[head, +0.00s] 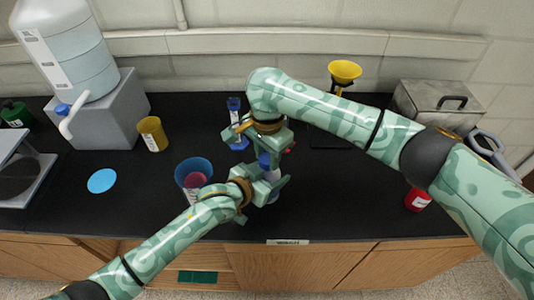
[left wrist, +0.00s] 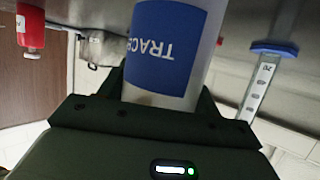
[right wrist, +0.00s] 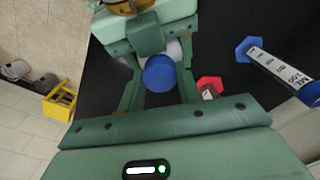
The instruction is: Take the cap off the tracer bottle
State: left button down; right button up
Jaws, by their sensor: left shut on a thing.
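The tracer bottle (left wrist: 175,45) is white with a blue label and fills the upper middle of the left wrist view, between the fingers. My left gripper (head: 270,188) is shut on it near the counter's front. The bottle's blue cap (right wrist: 160,73) shows in the right wrist view, on top of the bottle; it also shows in the head view (head: 264,160). My right gripper (right wrist: 160,92) is open above the bottle, its fingers to either side of the cap with gaps visible. The bottle's lower part is mostly hidden in the head view.
A blue cup (head: 181,172) with something red inside stands left of the bottle. A graduated cylinder (head: 235,118) stands close behind my grippers. A yellow cup (head: 152,133), blue disc (head: 102,181), red bottle (head: 417,199), yellow funnel (head: 345,70) and metal box (head: 425,103) stand farther off.

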jog(key=n, duration=0.6)
jog(key=shift+n, duration=0.4)
jog(key=o, duration=1.1)
jog(key=shift+r, duration=0.15)
